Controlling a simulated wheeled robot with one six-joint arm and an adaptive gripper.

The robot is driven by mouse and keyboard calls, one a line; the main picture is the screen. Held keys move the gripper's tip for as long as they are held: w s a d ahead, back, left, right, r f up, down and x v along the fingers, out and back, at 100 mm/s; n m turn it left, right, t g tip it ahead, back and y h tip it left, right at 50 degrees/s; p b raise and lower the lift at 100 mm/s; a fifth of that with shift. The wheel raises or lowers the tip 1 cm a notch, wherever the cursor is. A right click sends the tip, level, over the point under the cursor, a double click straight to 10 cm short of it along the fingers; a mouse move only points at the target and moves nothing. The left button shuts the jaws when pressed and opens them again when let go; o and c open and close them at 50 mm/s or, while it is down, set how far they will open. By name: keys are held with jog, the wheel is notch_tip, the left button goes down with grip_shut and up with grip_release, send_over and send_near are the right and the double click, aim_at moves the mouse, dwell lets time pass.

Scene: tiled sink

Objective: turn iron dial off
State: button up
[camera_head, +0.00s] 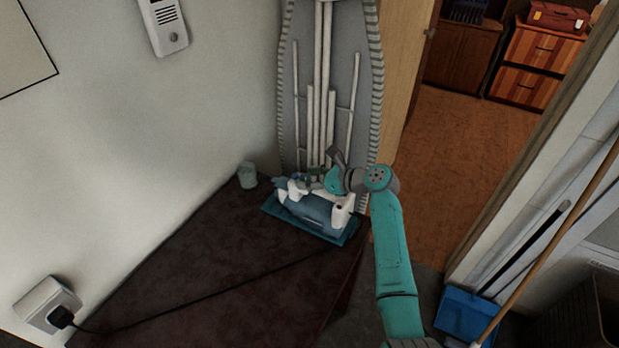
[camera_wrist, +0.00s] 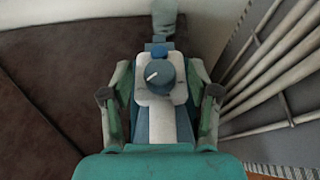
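The iron (camera_head: 314,210) is blue and white and lies on a blue tray (camera_head: 337,239) at the far end of the dark table. In the wrist view its round dark blue dial (camera_wrist: 159,76) sits on a white part of the iron, with a white mark on the dial's left side. My gripper (camera_wrist: 160,94) is open, with one finger to the left and one to the right of the dial, well apart from it. In the head view my gripper and wrist hide part of the iron, and the dial cannot be made out.
A grey cup (camera_head: 247,175) stands by the wall, beyond the iron. An ironing board (camera_head: 362,75) leans upright behind the table. A black cord (camera_head: 200,299) runs across the table (camera_head: 185,265) to a wall socket (camera_head: 46,303). Most of the table is bare.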

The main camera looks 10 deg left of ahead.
grip_shut()
jog(key=shift+w+n+g+y, duration=0.25)
jog(key=shift+n+g+y, duration=0.05)
jog(key=shift+n+g, duration=1.9)
jog(key=shift+g, duration=0.3)
jog(key=shift+o, duration=0.3)
grip_release()
jog(key=shift+d, duration=0.2)
